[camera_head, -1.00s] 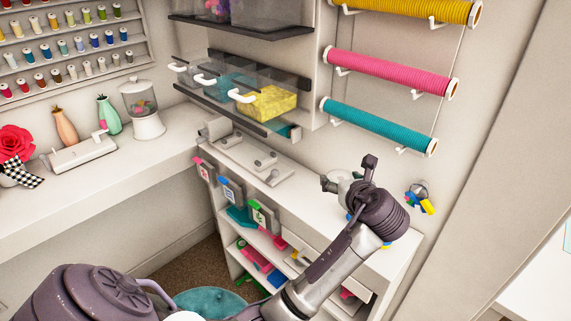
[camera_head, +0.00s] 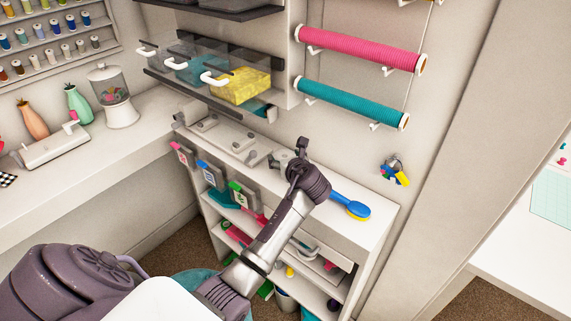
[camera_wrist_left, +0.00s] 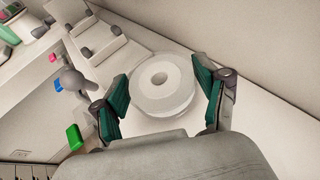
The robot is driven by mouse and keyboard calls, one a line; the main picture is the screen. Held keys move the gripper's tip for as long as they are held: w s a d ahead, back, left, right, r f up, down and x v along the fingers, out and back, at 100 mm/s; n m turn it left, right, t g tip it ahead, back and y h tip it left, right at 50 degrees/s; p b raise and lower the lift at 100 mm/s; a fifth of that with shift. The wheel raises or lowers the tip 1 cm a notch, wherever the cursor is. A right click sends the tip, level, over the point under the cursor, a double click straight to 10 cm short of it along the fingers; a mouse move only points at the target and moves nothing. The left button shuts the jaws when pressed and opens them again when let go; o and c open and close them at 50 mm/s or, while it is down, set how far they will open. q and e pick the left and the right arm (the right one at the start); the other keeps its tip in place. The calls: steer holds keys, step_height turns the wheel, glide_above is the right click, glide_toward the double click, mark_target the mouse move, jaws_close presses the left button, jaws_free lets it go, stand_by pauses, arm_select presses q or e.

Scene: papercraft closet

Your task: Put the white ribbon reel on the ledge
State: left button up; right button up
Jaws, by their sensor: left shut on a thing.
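The white ribbon reel (camera_wrist_left: 162,84) is a thick pale disc with a round centre hole. In the left wrist view it lies between the green-padded fingers of my left gripper (camera_wrist_left: 162,100), which is shut on it. In the head view the gripper (camera_head: 287,162) is over the white top (camera_head: 372,232) of the low shelf unit, near the wall, and partly hides the reel (camera_head: 282,156). I cannot tell whether the reel touches that surface. I cannot tell which surface is the ledge. My right gripper is not in view.
A blue and yellow brush (camera_head: 350,206) lies on the unit's top, right of my gripper. A grey-white device (camera_head: 222,138) stands to the left. Clear drawers (camera_head: 240,85) and the teal roll (camera_head: 350,102) hang above. Bare top shows toward the front right.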

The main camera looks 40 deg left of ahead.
arm_select(q)
steer(key=shift+f, duration=1.45)
steer(key=o, duration=1.1)
steer(key=shift+f, duration=0.15)
steer(key=shift+s+d+r, duration=0.1)
steer(key=shift+d+r, duration=0.05)
steer(key=shift+r, duration=0.1)
steer(key=v, duration=1.1)
steer(key=shift+s+d+r+b, duration=0.15)
steer(key=shift+s+r+b, duration=0.1)
steer(key=shift+b, duration=0.1)
steer(key=shift+w, duration=0.1)
